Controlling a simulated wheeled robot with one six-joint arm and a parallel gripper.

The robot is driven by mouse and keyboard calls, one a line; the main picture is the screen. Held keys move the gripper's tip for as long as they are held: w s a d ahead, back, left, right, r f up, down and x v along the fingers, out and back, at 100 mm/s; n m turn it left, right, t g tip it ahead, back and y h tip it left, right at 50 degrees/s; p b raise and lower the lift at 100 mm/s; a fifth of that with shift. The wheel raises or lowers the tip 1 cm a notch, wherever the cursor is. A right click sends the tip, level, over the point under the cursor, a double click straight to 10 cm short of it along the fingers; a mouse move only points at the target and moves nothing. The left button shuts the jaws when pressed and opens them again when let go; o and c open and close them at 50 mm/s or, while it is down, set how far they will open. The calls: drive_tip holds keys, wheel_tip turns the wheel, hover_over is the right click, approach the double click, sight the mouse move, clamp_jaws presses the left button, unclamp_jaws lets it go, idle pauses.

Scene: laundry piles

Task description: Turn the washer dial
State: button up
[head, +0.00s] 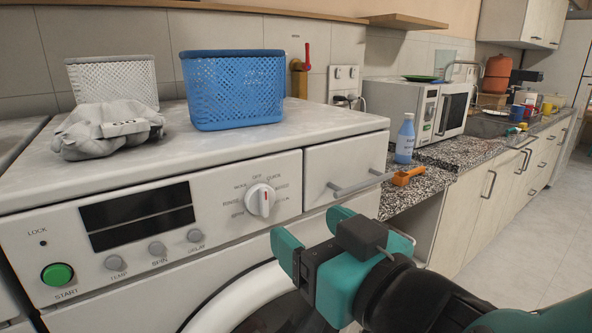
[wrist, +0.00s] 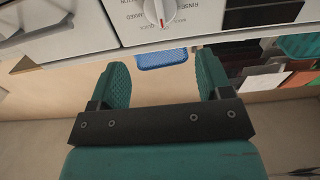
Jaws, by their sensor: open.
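The washer dial (head: 260,200) is a round white knob with a red mark, on the right part of the white washer's (head: 120,255) front panel, with printed labels around it. In the wrist view the dial (wrist: 159,11) is at the top edge, partly cut off, beyond the fingertips. My gripper (head: 312,232) is teal and black, in front of the washer, below and right of the dial. Its two fingers (wrist: 162,78) are spread apart with nothing between them. It is apart from the dial.
A blue basket (head: 233,92), a grey cloth (head: 108,130) and a white basket (head: 113,80) stand on the washer. The panel also has a green start button (head: 57,274) and small knobs. A drawer (head: 345,165) is right of the dial. A blue bottle (head: 405,140) stands on the counter.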

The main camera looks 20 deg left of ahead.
sight(266, 198)
drive_tip(key=p+x, duration=0.8)
drive_tip(key=shift+a+r, duration=0.15)
drive_tip(key=shift+r, duration=0.1)
drive_tip(key=shift+w+a+f+p, duration=0.3)
drive_tip(key=shift+w+a+p, duration=0.35)
drive_tip(key=shift+a+p, duration=0.25)
drive_tip(key=shift+d, duration=0.1)
drive_tip(key=c, duration=0.9)
